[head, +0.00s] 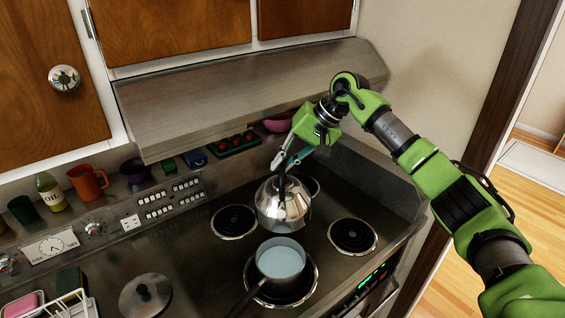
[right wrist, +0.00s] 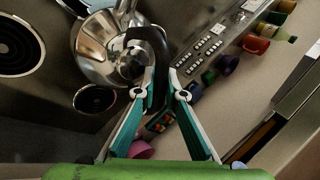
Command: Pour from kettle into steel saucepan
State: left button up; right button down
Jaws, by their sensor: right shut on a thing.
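The shiny steel kettle (head: 283,212) is behind the steel saucepan (head: 281,262) in the head view, close to its far rim. My right gripper (head: 288,164) is above the kettle, shut on its dark handle. In the right wrist view, the fingers (right wrist: 157,92) close on the black handle of the kettle (right wrist: 97,48). The kettle looks near upright; whether it hangs clear of the hob I cannot tell. The saucepan sits on the front coil, with pale bluish contents and its dark handle pointing front left. My left gripper is not in view.
Bare coils lie at the left (head: 234,221) and right (head: 353,235) of the kettle. A round lid (head: 146,296) lies at the front left, near a white rack (head: 48,304). Mugs, including an orange one (head: 88,183), line the back ledge. The range hood (head: 235,92) overhangs the rear.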

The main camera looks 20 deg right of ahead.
notch_tip(320, 180, up, 5)
jog(key=p, duration=0.3)
jog(key=shift+w+f, duration=0.1)
jog(key=shift+f, duration=0.1)
jog(key=shift+r+g, duration=0.4)
jog(key=shift+r, duration=0.4)
dwell(0.4)
